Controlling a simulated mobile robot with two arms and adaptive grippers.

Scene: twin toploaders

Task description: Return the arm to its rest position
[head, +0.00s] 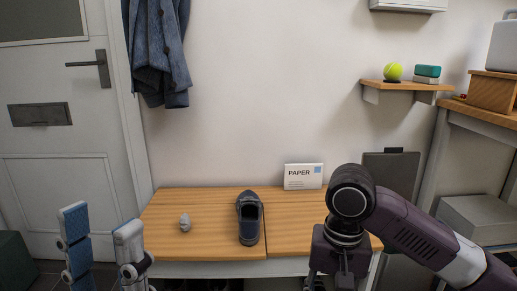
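My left gripper (101,224) is at the lower left, fingers pointing up, with a blue pad showing on one finger. Its two fingers stand apart with nothing between them. My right arm comes in from the right and bends down at a round black joint. My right gripper (341,266) hangs below that joint in front of the bench's right part. Its lower end is cut off by the picture's edge, so its fingers cannot be judged.
A wooden bench (205,209) holds a grey lump (185,222), a dark shoe (248,219) and a sign reading PAPER (303,176). A wall shelf (405,86) bears a tennis ball (393,71). A jacket (158,52) hangs beside the door (55,130).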

